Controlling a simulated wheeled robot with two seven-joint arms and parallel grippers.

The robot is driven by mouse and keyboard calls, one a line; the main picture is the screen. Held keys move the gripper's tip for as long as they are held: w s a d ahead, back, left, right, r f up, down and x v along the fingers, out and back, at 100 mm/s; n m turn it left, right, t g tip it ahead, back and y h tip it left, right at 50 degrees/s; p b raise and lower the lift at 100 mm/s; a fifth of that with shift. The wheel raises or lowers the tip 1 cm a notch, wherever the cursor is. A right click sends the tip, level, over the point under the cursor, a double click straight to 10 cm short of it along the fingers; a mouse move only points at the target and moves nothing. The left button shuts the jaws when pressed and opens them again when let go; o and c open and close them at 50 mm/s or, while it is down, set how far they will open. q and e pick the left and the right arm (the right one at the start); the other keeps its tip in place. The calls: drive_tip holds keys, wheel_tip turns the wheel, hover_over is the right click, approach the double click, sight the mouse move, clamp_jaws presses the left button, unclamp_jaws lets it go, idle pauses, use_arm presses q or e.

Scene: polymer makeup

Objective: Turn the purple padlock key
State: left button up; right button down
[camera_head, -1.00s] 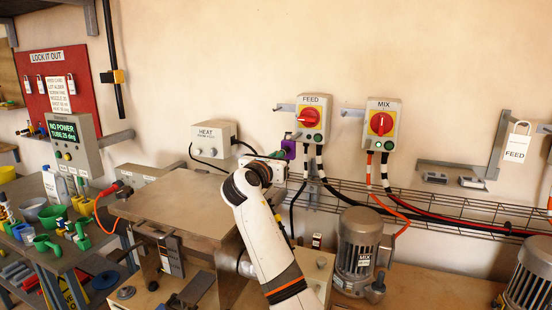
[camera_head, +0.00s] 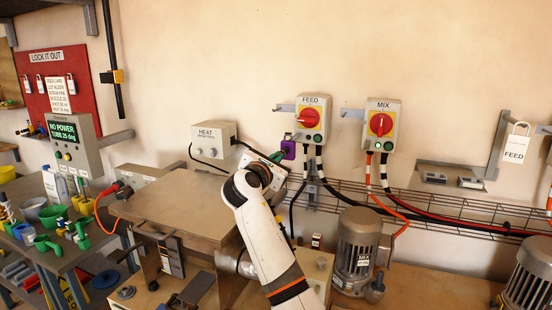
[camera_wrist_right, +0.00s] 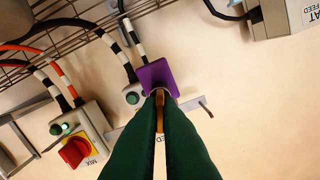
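The purple padlock (camera_head: 288,149) is at the wall just below and left of the FEED switch (camera_head: 311,118). In the right wrist view the padlock (camera_wrist_right: 157,77) shows as a purple block just beyond my fingertips. My right gripper (camera_head: 277,157) reaches up to the padlock. In the wrist view its two long green fingers (camera_wrist_right: 159,97) are nearly together, with their tips around a small pale rounded piece at the padlock's face, apparently the key. The fingers hide most of the key and part of the FEED switch. My left gripper is not in view.
The MIX switch (camera_head: 381,125) is on the wall to the right. The HEAT box (camera_head: 214,138) is to the left. Cables and a wire rack (camera_head: 450,212) run below. A motor (camera_head: 357,243) stands on the bench.

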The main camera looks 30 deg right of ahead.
drive_tip(key=m+b, duration=0.3)
drive_tip(key=m, duration=0.8)
drive_tip(key=shift+f, duration=0.2)
idle(0.5)
drive_tip(key=c, duration=1.6)
unclamp_jaws()
